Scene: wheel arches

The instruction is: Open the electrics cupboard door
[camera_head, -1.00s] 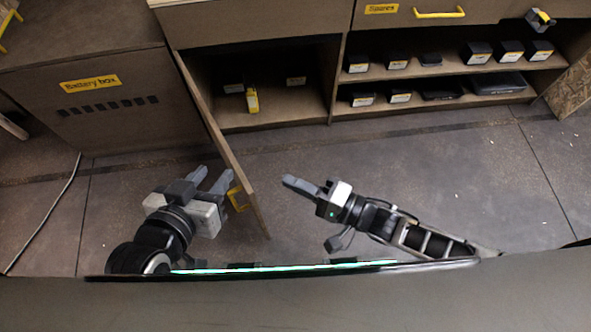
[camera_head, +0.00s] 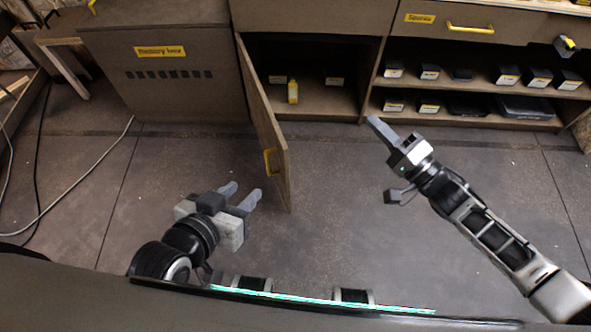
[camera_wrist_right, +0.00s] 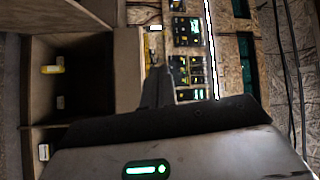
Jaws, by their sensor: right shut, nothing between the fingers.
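The cupboard door (camera_head: 262,120) is a brown panel with a yellow handle (camera_head: 271,162). It stands swung outward in the head view, and the cupboard interior (camera_head: 315,65) shows a yellow bottle (camera_head: 292,92) and small white-labelled items. My left gripper (camera_head: 244,193) is open and empty, just left of and below the handle and apart from it. My right gripper (camera_head: 377,126) is shut and empty, right of the door and in front of the shelf unit. The right wrist view shows the cupboard interior (camera_wrist_right: 85,80) sideways, with the bottle (camera_wrist_right: 52,69) in it.
A brown box cabinet (camera_head: 165,60) with a yellow label stands left of the door. Shelves (camera_head: 470,70) with several dark boxes and a drawer labelled Spares (camera_head: 419,18) are at right. A pale cable (camera_head: 85,175) lies on the left floor. The floor between my arms is clear.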

